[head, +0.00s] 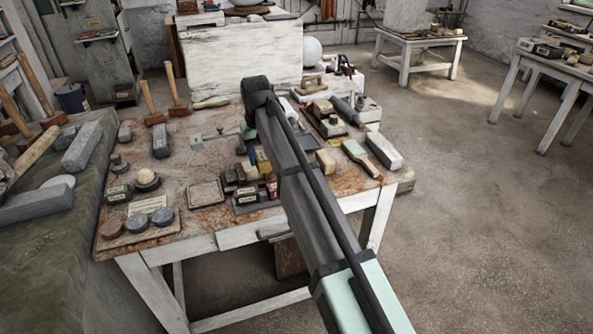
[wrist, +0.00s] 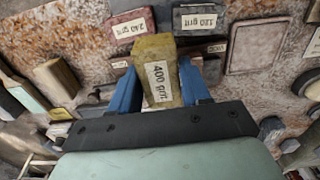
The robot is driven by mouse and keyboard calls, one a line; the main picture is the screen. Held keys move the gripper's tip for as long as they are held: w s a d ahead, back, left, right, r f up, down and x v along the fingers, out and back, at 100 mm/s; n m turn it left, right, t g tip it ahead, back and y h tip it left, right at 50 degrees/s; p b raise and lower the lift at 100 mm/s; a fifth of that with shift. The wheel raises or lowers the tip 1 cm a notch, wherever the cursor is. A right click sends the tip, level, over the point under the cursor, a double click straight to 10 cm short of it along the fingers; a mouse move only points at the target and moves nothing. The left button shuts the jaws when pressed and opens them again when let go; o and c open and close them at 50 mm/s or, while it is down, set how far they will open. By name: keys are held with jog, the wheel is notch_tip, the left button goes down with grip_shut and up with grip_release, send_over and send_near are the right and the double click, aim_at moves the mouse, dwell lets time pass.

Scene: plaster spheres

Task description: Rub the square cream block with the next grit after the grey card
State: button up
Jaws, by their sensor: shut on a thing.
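My gripper (wrist: 160,85) has blue fingers and is shut on a yellow block labelled 400 grit (wrist: 157,58). The yellow block (head: 263,169) also shows in the head view, beside a blue finger, over the rack of grit blocks. A red block labelled 240 grit (wrist: 130,27) and a dark grey block labelled 120 grit (wrist: 199,18) lie beyond it in the wrist view. A cream block (head: 325,161) sits on the table to the right of my gripper; it appears at the left in the wrist view (wrist: 57,80). I cannot tell which thing is the grey card.
A square plaque (head: 205,194) lies left of the grit blocks. Several round pucks (head: 137,223) are at the front left. A green-handled brush (head: 360,158) and a pale grey bar (head: 384,151) lie at the right edge. The table's middle left has some bare room.

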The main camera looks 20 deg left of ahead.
jog(key=w+a+r, duration=0.3)
jog(key=w+a, duration=0.1)
jog(key=a, duration=0.1)
jog(key=shift+d+f, duration=0.1)
jog(key=shift+f, duration=3.6)
jog(key=shift+f, duration=0.25)
jog(key=shift+w, duration=0.1)
jog(key=shift+w+a+f, duration=0.1)
jog(key=shift+w+a, duration=0.6)
jog(key=shift+a, duration=0.1)
jog(key=shift+s+d, duration=1.55)
jog(key=shift+d, duration=0.05)
jog(key=shift+a, duration=0.1)
